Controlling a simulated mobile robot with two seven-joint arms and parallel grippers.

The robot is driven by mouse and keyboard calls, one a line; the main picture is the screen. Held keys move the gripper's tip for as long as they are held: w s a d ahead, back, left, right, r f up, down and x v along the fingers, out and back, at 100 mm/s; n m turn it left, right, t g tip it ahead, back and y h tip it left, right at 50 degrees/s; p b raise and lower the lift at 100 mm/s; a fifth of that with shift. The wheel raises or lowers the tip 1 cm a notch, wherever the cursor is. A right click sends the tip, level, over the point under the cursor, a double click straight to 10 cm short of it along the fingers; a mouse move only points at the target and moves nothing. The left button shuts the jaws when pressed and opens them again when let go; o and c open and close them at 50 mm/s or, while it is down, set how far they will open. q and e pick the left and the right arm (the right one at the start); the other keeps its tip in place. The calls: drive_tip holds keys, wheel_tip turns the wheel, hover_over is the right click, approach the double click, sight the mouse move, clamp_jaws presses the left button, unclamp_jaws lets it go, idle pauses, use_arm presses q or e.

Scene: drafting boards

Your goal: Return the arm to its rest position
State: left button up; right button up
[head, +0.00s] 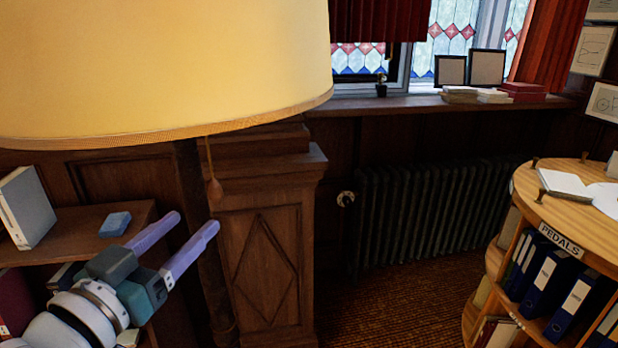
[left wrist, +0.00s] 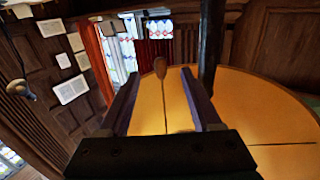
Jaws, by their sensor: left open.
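My left gripper (head: 193,224) is at the lower left of the head view, its two pale purple fingers apart and pointing up and to the right. Nothing shows between them. In the left wrist view the fingers (left wrist: 162,76) are spread, with the brown wooden pull (left wrist: 160,67) of the lamp showing in the gap between their tips. In the head view this pull (head: 215,190) hangs on a cord below the lampshade (head: 170,70), above and just right of the fingertips, apart from them. My right gripper is in neither view.
The dark lamp pole (head: 193,200) stands close by the fingers. A wooden shelf (head: 85,238) with a blue block (head: 115,224) and a pale book (head: 26,207) lies behind the gripper. A panelled pillar (head: 262,260), radiator (head: 430,212) and round bookcase (head: 560,225) stand to the right.

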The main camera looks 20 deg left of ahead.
use_arm(q)
drive_tip(key=s+d+f+m+g, duration=0.1)
drive_tip(key=s+d+g, duration=0.2)
drive_tip(key=s+g, duration=0.3)
drive_tip(key=s+d+f+m+g+h, duration=0.1)
drive_tip(key=s+d+g, duration=0.3)
drive_tip(key=s, duration=0.5)
drive_tip(key=s+d+f+g, duration=0.1)
drive_tip(key=s+d+g, duration=0.25)
drive_tip(key=s, duration=0.35)
wheel_tip(320, 180, up, 18)
drive_tip(key=p, duration=1.8)
drive_tip(key=shift+a+f+g, duration=0.2)
drive_tip(key=shift+a+g, duration=0.15)
drive_tip(key=shift+g, duration=0.1)
